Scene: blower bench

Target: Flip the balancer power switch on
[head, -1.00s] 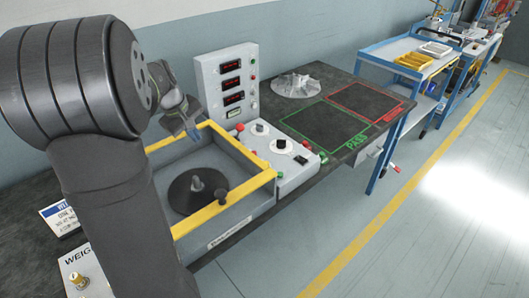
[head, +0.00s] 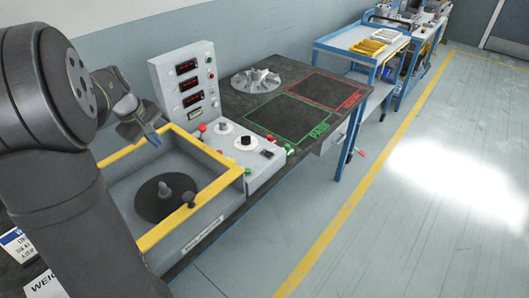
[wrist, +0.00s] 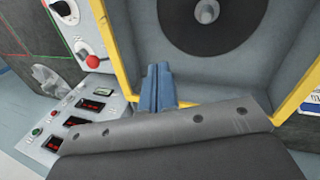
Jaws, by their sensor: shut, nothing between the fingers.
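The balancer (head: 218,213) is a grey box with a yellow rim; a black disc with a central spindle (head: 165,190) lies inside. Its sloped control panel (head: 263,172) carries a red mushroom button, dials, a small dark switch-like piece (head: 267,154) and a green button (head: 289,149). I cannot tell for sure which is the power switch or how it is set. My gripper (head: 153,138) is shut and empty, its blue fingers above the box near the back yellow rim, left of the control panel. In the wrist view the fingers (wrist: 160,85) are together beside the yellow rim; the red button (wrist: 93,61) is to their left.
An upright display panel (head: 187,84) with red readouts stands behind the controls. A grey finned wheel (head: 256,79) and red and green marked areas (head: 290,119) are on the bench to the right. A blue cart (head: 362,51) stands beyond. Open floor lies to the right.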

